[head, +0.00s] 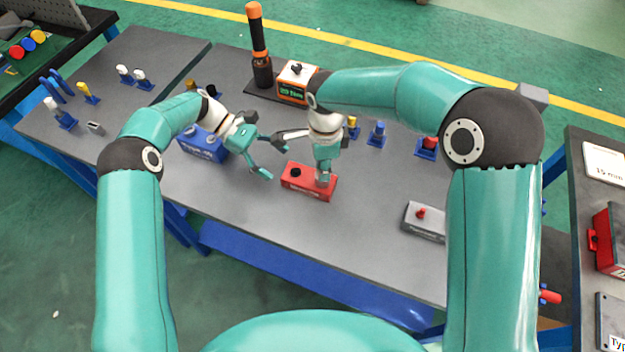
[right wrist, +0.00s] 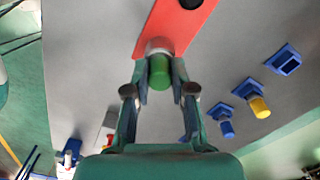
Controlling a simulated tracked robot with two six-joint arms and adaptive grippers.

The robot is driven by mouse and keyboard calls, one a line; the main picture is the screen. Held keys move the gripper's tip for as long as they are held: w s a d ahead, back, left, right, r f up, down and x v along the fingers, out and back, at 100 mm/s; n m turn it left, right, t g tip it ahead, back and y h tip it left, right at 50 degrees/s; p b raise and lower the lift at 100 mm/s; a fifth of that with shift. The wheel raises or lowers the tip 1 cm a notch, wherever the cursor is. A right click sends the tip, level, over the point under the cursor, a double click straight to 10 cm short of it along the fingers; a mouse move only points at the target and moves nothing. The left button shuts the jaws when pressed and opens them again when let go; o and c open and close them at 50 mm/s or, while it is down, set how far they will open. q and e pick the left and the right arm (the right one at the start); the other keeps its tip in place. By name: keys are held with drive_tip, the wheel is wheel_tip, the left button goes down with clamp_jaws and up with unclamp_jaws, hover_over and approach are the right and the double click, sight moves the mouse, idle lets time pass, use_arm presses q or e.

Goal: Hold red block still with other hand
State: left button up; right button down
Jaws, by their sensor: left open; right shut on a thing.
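The red block (head: 308,181) lies on the grey table with a dark round hole near its left end. It also shows in the right wrist view (right wrist: 184,24). My right gripper (head: 323,178) is at the block's right end. In the right wrist view its fingers (right wrist: 158,78) are shut on a green cylinder (right wrist: 159,72) with a grey collar at the block's end. Whether the cylinder is seated in the block is unclear. My left gripper (head: 273,160) is open and empty, just left of the red block, its fingers apart from it.
A blue block (head: 203,146) stands left of my left gripper. A grey block with a red knob (head: 424,221) lies at the right. Small blue holders (head: 376,135) and an orange-fronted box (head: 296,83) stand behind. The table's front middle is clear.

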sight(291, 173)
use_arm(q)
drive_tip(key=shift+x, duration=2.85)
drive_tip(key=c, duration=1.2)
drive_tip(key=shift+w, duration=0.1)
drive_tip(key=shift+c, duration=0.2)
